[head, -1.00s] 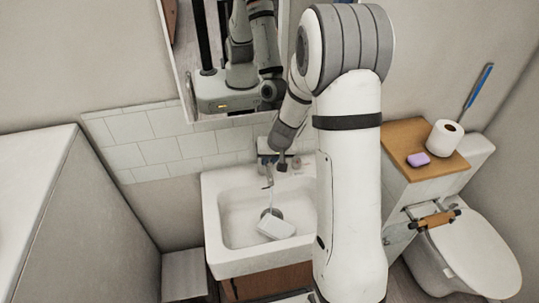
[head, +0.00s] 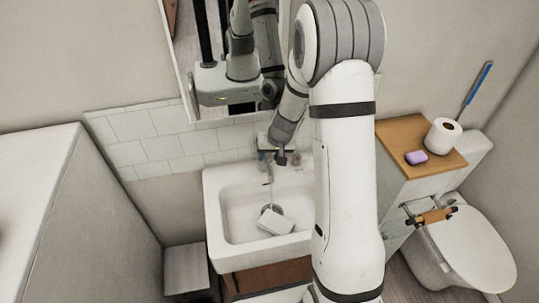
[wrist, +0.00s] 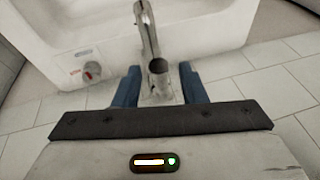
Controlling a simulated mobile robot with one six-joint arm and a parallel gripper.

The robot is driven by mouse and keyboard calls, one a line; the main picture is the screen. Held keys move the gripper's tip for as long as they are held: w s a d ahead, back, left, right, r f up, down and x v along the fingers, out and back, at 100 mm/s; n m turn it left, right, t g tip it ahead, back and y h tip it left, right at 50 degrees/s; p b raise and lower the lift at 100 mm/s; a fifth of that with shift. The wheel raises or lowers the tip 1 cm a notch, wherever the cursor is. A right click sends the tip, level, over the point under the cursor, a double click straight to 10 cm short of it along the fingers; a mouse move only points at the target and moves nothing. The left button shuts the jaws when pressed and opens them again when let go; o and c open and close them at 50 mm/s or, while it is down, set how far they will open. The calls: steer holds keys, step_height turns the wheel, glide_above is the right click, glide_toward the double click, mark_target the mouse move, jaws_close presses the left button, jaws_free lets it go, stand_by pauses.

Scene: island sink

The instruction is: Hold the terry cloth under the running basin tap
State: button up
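The terry cloth (head: 275,221) is a white folded pad lying in the basin (head: 232,243), beside the dark drain. The tap (head: 268,171) stands at the basin's back edge; it also shows in the wrist view (wrist: 148,32). A thin pale streak shows below its spout, too faint to be sure it is water. My gripper (head: 279,158) is at the tap, away from the cloth. In the wrist view my gripper (wrist: 160,86) has its two blue fingers spread wide, one on each side of the tap's round top, with gaps and nothing held.
A mirror (head: 228,85) hangs above the white tile splashback (head: 150,140).

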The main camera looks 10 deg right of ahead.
steer(key=b+v, duration=0.1)
steer(key=v, duration=0.6)
steer(key=shift+s+r, duration=0.2)
steer(key=shift+r, duration=0.15)
steer(key=shift+d, duration=0.1)
